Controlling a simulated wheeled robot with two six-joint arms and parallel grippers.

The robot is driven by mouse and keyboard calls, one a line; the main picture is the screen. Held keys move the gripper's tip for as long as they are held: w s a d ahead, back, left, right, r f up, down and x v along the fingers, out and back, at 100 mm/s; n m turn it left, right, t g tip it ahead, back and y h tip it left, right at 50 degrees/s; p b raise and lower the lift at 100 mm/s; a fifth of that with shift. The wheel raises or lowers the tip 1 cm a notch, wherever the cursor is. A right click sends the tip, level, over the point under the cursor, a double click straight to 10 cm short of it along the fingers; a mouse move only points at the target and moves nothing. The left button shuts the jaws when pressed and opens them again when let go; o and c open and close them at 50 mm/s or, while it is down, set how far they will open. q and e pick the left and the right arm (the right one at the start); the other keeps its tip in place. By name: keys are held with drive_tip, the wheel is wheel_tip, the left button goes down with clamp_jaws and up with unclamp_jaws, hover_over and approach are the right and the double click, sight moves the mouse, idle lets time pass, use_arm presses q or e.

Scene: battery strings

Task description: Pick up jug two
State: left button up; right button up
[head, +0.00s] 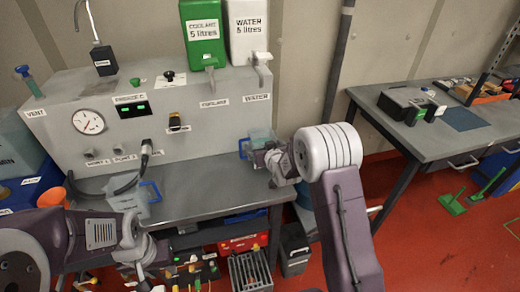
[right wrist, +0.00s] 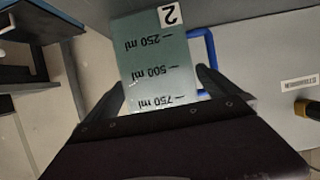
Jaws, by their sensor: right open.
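Jug two (right wrist: 160,65) is a clear grey-green jug with a "2" label, volume marks and a blue handle. In the right wrist view it appears upside down, between the fingers of my open right gripper (right wrist: 162,88); I cannot tell whether they touch it. In the head view jug two (head: 261,135) stands under the WATER outlet at the right end of the bench, partly hidden by my right gripper (head: 268,158). My left gripper (head: 145,262) is low in front of the bench; its fingers are not clear.
Another clear jug (head: 135,203) with a blue handle stands at the left of the bench (head: 205,185). An orange cup (head: 54,197) is further left. The grey panel (head: 190,110) stands behind. A side table (head: 440,135) with tools is to the right.

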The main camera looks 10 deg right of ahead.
sight(259, 133)
drive_tip(key=shift+x, duration=1.05)
drive_tip(key=shift+s, duration=0.1)
drive_tip(key=c, duration=2)
drive_tip(key=shift+r, duration=0.7)
wheel_tip(259, 133, up, 3)
drive_tip(key=shift+f, duration=0.2)
drive_tip(key=s+d+r, duration=0.7)
drive_tip(key=s+d, duration=0.1)
drive_tip(key=shift+p, duration=0.4)
